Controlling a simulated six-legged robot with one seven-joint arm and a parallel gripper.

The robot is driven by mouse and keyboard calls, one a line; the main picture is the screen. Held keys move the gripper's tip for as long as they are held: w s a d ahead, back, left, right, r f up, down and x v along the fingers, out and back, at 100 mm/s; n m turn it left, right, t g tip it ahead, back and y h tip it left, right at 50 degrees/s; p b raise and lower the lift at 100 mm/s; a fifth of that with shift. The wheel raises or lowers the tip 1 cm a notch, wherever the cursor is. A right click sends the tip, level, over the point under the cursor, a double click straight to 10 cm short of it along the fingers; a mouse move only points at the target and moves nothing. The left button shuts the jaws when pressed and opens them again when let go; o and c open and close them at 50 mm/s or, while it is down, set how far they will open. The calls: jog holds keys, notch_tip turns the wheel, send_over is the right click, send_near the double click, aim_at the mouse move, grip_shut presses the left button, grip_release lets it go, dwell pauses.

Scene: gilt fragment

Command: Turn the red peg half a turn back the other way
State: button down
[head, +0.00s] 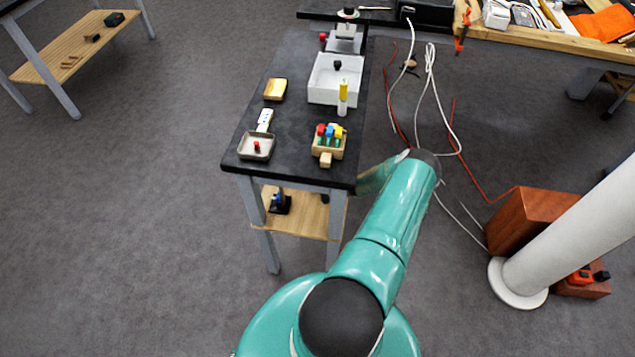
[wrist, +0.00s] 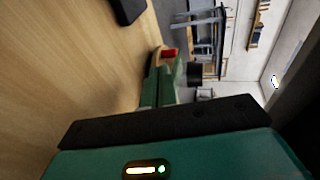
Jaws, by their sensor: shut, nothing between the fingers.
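In the head view a wooden peg block (head: 326,145) stands near the front right of the black-topped table, with red, blue and yellow tops. The red peg (head: 320,129) is at its left back. In the wrist view my gripper (wrist: 163,73) is shut and empty, its green fingers beside a pale wooden surface. A small red thing (wrist: 171,52) shows just past the fingertips; I cannot tell whether it is the peg or whether they touch. In the head view my forearm runs down beside the table's right edge, and the gripper is hidden there.
The black table (head: 290,100) also holds a grey pan (head: 256,155) with a red piece, a gold block (head: 275,89), a white box (head: 315,85) and a yellow-topped bottle (head: 343,97). A wooden lower shelf (head: 310,218) is underneath. Cables and a white column (head: 570,240) lie right.

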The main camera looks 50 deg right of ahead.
jog(key=w, duration=0.2)
jog(key=w+a, duration=0.1)
jog(key=w, duration=0.1)
jog(key=shift+a, duration=0.1)
